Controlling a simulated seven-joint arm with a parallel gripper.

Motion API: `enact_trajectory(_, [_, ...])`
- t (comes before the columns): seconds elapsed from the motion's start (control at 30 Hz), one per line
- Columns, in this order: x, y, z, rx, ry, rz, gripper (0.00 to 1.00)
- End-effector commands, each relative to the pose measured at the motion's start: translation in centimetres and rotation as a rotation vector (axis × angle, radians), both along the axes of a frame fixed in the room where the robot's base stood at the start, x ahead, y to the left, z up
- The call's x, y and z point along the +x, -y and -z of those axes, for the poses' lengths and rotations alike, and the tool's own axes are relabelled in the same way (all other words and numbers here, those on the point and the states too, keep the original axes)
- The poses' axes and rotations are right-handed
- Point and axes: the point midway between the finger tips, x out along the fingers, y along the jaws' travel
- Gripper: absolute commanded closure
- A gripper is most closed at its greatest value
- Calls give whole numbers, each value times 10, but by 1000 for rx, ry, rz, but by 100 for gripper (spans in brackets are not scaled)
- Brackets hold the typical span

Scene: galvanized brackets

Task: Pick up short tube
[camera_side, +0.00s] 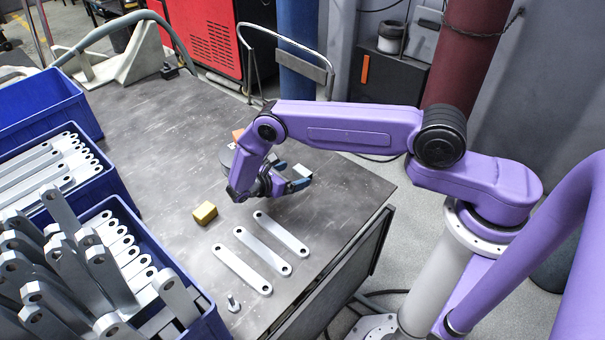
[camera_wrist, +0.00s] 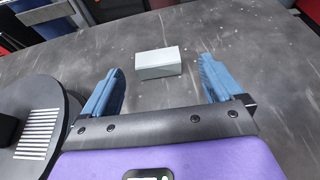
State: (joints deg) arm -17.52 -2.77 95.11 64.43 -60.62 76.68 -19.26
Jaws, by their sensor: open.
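A short pale grey rectangular piece, which looks like the short tube (camera_wrist: 158,63), lies on the dark table in the wrist view. It is ahead of my gripper (camera_wrist: 162,76), and its near face lies across the space between the two blue fingers. No hollow end shows. In the side view the pale piece (camera_side: 302,171) is beside the fingers, partly crowded by them. My gripper (camera_side: 292,174) is open and low over the table, with nothing held. I cannot tell how far the fingertips are above the surface.
Flat galvanized brackets (camera_side: 241,269) lie on the table near a small upright metal part (camera_side: 233,303). A dark round device (camera_wrist: 38,95) stands close at left. Blue crates (camera_side: 211,325) of brackets line the left side.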

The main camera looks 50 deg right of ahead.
Motion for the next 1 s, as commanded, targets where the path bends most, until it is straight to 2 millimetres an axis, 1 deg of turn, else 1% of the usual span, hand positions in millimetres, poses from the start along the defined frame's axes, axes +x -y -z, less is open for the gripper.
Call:
enact_trajectory(0.07, [0, 5, 2, -1, 0, 1, 6])
enact_trajectory(0.3, [1, 35, 14, 0, -2, 4, 6])
enact_trajectory(0.4, [1, 44, 18, 0, -1, 3, 6])
enact_trajectory(0.5, [1, 48, 20, 1, 0, 1, 6])
enact_trajectory(0.7, [1, 49, 20, 1, 0, 0, 6])
enact_trajectory(0.73, [1, 48, 20, 1, 0, 0, 10])
enact_trajectory(0.77, [1, 48, 20, 1, 0, 0, 19])
enact_trajectory(0.8, [1, 48, 20, 1, 0, 0, 32])
enact_trajectory(0.87, [1, 48, 20, 1, 0, 1, 52])
enact_trajectory(0.9, [1, 48, 20, 1, 0, 1, 64])
enact_trajectory(1.0, [1, 48, 20, 0, 0, 1, 64])
